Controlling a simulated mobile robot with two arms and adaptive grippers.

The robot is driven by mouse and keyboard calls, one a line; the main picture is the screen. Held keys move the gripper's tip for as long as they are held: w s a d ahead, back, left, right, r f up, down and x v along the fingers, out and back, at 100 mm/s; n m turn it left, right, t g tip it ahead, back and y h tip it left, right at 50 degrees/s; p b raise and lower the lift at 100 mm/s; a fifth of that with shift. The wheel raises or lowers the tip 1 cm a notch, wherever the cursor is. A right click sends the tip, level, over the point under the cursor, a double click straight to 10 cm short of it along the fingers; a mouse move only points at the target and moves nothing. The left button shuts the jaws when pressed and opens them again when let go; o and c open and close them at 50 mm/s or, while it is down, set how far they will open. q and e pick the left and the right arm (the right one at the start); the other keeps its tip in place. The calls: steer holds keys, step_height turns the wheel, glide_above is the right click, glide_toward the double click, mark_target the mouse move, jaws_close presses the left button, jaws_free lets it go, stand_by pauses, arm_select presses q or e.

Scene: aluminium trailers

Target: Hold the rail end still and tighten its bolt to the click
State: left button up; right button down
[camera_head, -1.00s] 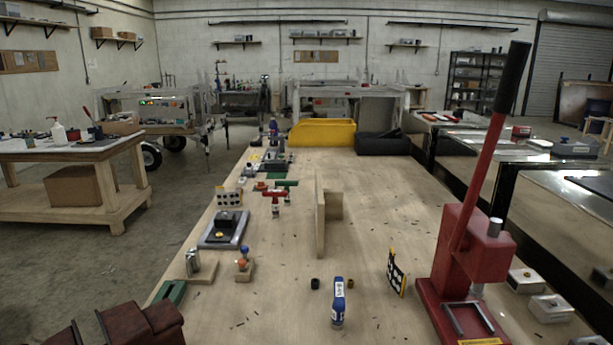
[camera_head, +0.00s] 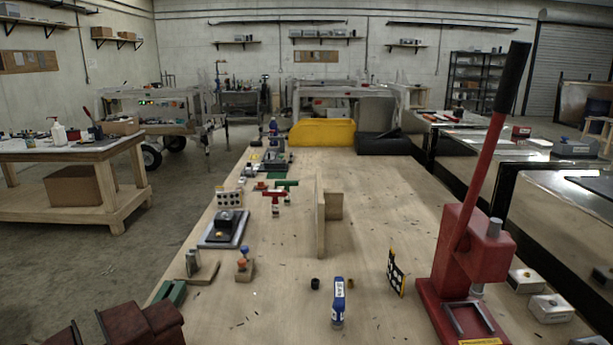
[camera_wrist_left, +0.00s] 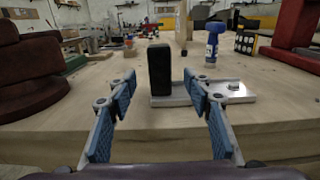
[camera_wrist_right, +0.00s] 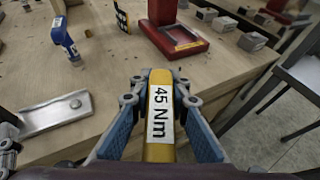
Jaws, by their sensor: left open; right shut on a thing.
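The aluminium rail end (camera_wrist_left: 215,93) lies on the wooden bench in the left wrist view. A bolt head (camera_wrist_left: 233,86) shows on its right part, and a black upright block (camera_wrist_left: 159,70) stands at its left part. My left gripper (camera_wrist_left: 160,88) is open, its fingers to either side of the block in the picture; I cannot tell whether they touch it. My right gripper (camera_wrist_right: 160,98) is shut on a yellow tool marked 45 Nm (camera_wrist_right: 160,118), which looks like the torque wrench. The rail end (camera_wrist_right: 55,112) shows left of it, apart. The head view shows neither gripper.
A blue bottle-like item (camera_head: 338,302) stands on the bench (camera_head: 290,300). A red lever press (camera_head: 468,262) stands at the right, near a dotted marker board (camera_head: 396,272). A dark red vise-like thing (camera_head: 145,325) is at the lower left. An upright wooden board (camera_head: 321,215) stands mid-bench.

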arm_select(q)
steer(key=shift+w, duration=3.15)
steer(key=shift+c, duration=0.5)
jaws_close()
